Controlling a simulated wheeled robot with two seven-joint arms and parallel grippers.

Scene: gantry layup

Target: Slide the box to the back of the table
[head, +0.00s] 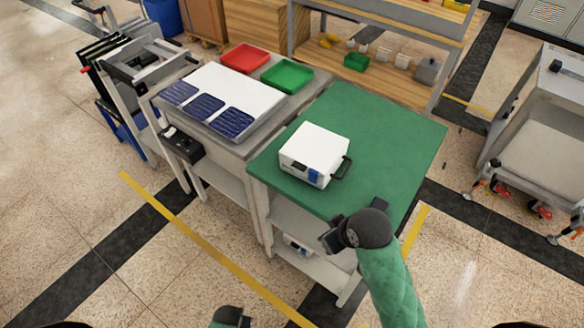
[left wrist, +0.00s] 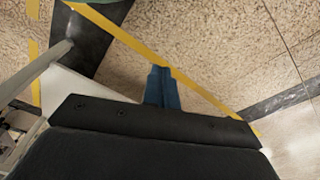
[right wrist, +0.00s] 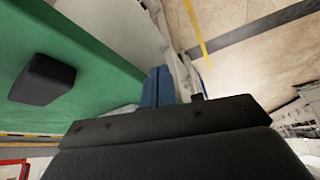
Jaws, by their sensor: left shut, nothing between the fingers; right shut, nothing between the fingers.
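The box (head: 312,150) is white with a black handle on its right side and a small blue panel on its front. It sits upright on the green table top (head: 385,125), near the table's left and front edges. My right gripper (head: 329,240) is beyond the table's front edge, apart from the box. Its blue fingers (right wrist: 158,87) are together and empty, with the green top to their left. My left gripper is low at the bottom of the head view, mostly cut off; its blue fingers (left wrist: 161,88) are together, empty, over the floor.
A bench with a white board (head: 225,100), red tray (head: 245,58) and green tray (head: 287,75) adjoins the table on the left. Wooden shelves (head: 385,75) stand behind. The top behind the box is clear. A black block (right wrist: 43,80) shows by the green surface.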

